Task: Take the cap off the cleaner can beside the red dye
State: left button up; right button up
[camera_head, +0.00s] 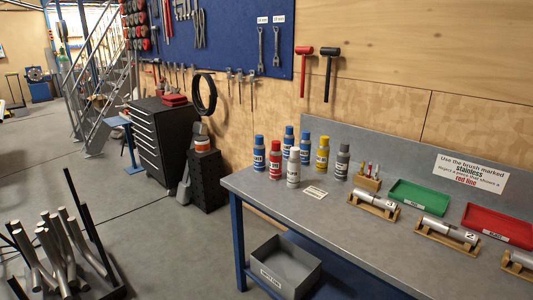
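Several capped cans stand upright in a cluster at the left end of the workbench. A red can (275,162), probably the red dye, has a blue can (259,154) to its left and a white-silver can (293,168) to its right. The labels are too small to read, so I cannot tell which can is the cleaner. Neither gripper is in view.
A small card (315,192) lies before the cans. To the right are a brush holder (367,184), metal cylinders in wooden cradles (372,204), a green tray (420,195) and a red tray (500,224). A grey bin (284,268) sits below the bench's left end.

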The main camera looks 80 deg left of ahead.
aim_at(259, 139)
jog(key=u, duration=2.75)
jog(key=i+j+z, duration=0.1)
jog(key=z, duration=0.3)
jog(key=i+j+z, duration=0.1)
jog(key=z, duration=0.3)
jog(key=i+j+z, duration=0.1)
jog(key=z, duration=0.35)
jog(key=i+j+z, duration=0.15)
jog(key=j, duration=0.2)
jog(key=j+z, duration=0.2)
jog(key=j, duration=0.15)
jog(key=i+j+z, duration=0.15)
jog(key=j, duration=0.25)
jog(key=i+j+z, duration=0.15)
jog(key=j, duration=0.9)
jog(key=j+z, duration=0.1)
jog(key=j, duration=0.95)
jog(key=i, duration=0.05)
